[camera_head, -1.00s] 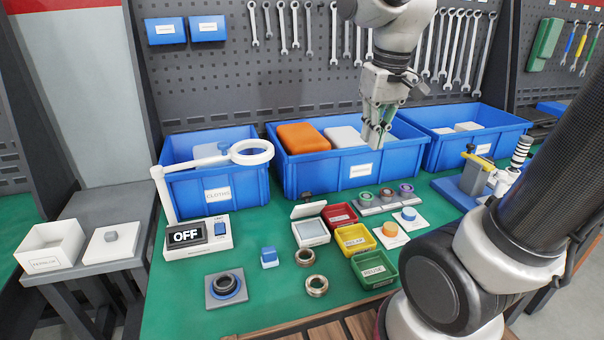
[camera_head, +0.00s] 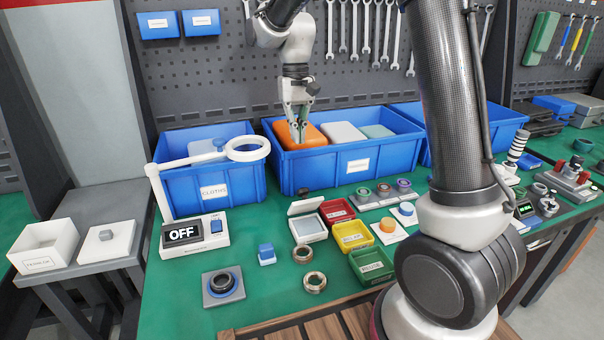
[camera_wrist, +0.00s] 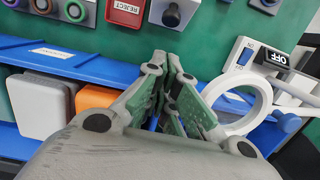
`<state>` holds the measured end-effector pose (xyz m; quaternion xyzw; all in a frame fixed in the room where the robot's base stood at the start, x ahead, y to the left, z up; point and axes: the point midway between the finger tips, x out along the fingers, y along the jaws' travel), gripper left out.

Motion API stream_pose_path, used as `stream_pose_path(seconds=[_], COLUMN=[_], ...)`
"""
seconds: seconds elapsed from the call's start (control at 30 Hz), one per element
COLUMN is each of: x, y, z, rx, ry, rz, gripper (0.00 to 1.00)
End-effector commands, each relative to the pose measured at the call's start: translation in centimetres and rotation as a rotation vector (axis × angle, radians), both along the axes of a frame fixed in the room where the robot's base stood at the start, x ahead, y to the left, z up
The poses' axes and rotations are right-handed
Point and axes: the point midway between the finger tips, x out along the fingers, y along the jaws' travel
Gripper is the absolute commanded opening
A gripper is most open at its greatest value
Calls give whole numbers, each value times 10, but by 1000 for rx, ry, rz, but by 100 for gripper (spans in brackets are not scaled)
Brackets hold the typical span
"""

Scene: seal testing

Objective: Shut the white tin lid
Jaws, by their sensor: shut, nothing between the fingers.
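The small white tin (camera_head: 311,230) stands on the green bench, left of the red tray. Its lid (camera_head: 305,207) is open, raised at the back edge, with a dark knob (camera_head: 303,192) behind it. In the wrist view part of the white lid (camera_wrist: 178,8) and its dark knob show at the top edge. My gripper (camera_head: 299,144) points down over the middle blue bin, in front of the orange block, behind and above the tin. Its fingers (camera_wrist: 170,62) are shut and empty, apart from the tin.
The middle blue bin (camera_head: 310,177) holds an orange block (camera_head: 286,131) and paler blocks. A ring lamp (camera_head: 248,149) rises at the left. Red (camera_head: 337,212), yellow (camera_head: 353,237) and green (camera_head: 371,266) trays stand right of the tin.

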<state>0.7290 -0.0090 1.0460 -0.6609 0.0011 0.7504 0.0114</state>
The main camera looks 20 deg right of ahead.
Motion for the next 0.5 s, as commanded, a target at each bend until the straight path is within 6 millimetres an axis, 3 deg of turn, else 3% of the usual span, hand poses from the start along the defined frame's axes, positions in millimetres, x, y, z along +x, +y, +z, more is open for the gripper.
stream_pose_path(seconds=[0.3,0.5], x=[-10,-29], y=[1,2], z=[-68,-90], rx=[-2,-1], ry=[5,1], rz=[1,2], gripper=[0,0])
